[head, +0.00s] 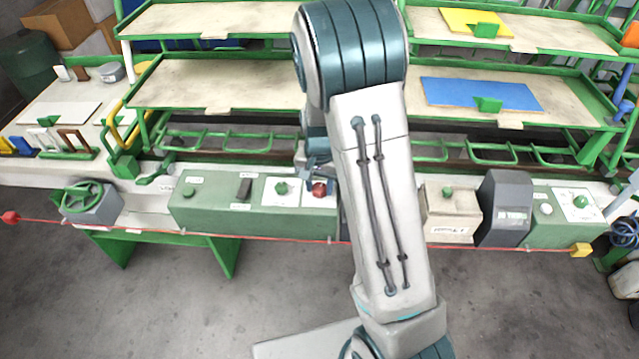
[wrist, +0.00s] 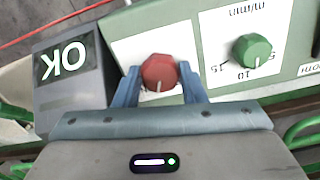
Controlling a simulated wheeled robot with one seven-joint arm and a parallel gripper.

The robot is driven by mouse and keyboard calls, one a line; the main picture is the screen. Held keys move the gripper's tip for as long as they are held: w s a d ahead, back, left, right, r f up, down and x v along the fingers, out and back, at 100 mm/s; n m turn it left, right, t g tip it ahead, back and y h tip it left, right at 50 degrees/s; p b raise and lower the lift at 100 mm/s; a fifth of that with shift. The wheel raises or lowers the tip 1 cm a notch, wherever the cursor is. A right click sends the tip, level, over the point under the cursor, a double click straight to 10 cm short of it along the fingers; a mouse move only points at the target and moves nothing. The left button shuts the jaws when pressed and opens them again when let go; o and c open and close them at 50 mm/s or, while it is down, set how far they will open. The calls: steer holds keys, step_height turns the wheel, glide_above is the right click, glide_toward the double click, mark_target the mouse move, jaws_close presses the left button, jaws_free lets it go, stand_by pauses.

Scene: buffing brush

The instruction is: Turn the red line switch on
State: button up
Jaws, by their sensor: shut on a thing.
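The red line switch (wrist: 159,73) is a red knob with a white mark on a white plate of the green control box. In the head view the red line switch (head: 319,189) shows just left of my arm. My gripper (wrist: 160,88) has its two blue fingers on either side of the red knob, shut on it. In the head view my gripper (head: 316,172) is at the knob, partly hidden by my arm. The white mark points toward my gripper in the wrist view.
A green dial (wrist: 252,51) with numbers sits beside the red knob. A grey box marked OK (wrist: 70,68) stands on the other side. The green control box (head: 215,207) runs along the bench front. A red cord (head: 270,238) stretches along the front edge.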

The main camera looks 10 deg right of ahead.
mark_target(319, 188)
steer(key=shift+w+r+m+p, duration=0.15)
steer(key=shift+m+p, duration=0.25)
steer(key=shift+m, duration=1.6)
steer(key=o, duration=1)
step_height(319, 188, up, 14)
steer(key=shift+f, duration=0.2)
